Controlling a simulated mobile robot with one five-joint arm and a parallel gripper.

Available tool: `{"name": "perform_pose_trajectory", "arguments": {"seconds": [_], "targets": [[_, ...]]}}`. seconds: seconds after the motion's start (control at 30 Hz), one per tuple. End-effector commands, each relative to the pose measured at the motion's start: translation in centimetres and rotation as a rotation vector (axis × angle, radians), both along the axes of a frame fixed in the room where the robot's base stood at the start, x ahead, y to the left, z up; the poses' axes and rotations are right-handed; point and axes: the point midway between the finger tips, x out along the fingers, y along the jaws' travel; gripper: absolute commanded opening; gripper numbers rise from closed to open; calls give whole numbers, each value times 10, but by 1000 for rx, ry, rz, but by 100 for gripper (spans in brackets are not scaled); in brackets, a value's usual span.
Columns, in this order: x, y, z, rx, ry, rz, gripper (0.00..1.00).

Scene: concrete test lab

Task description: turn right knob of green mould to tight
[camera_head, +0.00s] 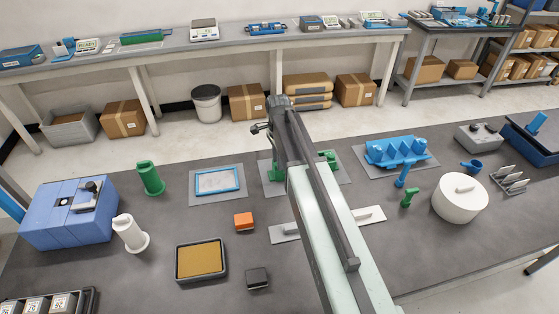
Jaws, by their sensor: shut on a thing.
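The green mould (275,172) lies on a grey mat (262,187) in the middle of the bench. Much of it is behind my arm; one green part shows left of the arm and another green part (328,160) shows right of it. My arm reaches from the bottom of the view to above the mould, and its dark wrist end is in front of it. My gripper's fingertips are hidden behind the arm. The right knob cannot be made out clearly, nor how it is turned.
Left of the mould is a blue-framed panel (218,171) on a mat. A blue mould (396,150) stands to the right. Nearer are an orange block (244,221), a tray (201,278), a dark block (257,278) and a flat grey plate (366,215). A white round container (460,202) stands right.

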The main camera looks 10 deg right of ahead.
Motion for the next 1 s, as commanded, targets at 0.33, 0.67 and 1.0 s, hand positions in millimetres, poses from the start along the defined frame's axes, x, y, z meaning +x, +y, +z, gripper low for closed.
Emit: {"name": "perform_pose_trajectory", "arguments": {"seconds": [0.33,0.67,1.0], "targets": [[-1,1,0,2,1,1,49],[0,0,2,0,0,1,49],[0,0,50,0,0,1,49]]}}
